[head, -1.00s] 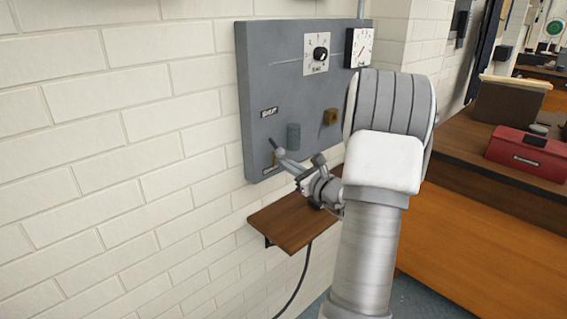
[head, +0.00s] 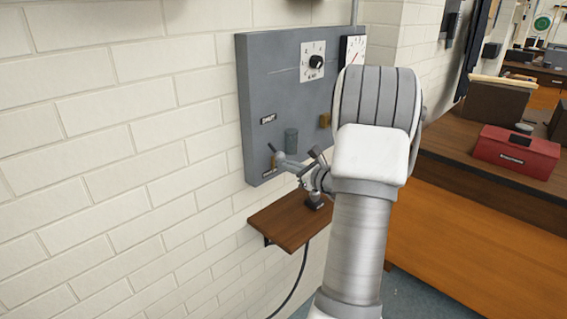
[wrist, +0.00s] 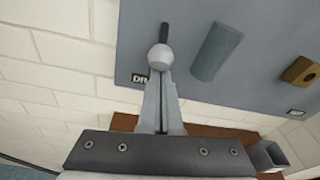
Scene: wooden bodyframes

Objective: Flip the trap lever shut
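The lever (head: 271,148) is at the lower left of the grey wall panel (head: 252,95). It has a short dark rod and a pale round knob; in the wrist view the knob (wrist: 160,57) sits at my fingertips with the rod pointing up. My gripper (head: 289,163) reaches in from the right at the panel's lower edge. In the wrist view its two fingers lie together with only a thin line between them, tips at the knob. I cannot tell whether they touch it. The lever's mount is partly hidden behind the knob and fingers.
A grey-green cylinder (head: 291,139) and a brass block (head: 324,120) stick out of the panel right of the lever. A knob dial (head: 316,62) and gauge (head: 354,50) are above. A small wooden shelf (head: 285,226) is below. A red box (head: 515,152) stands on the bench.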

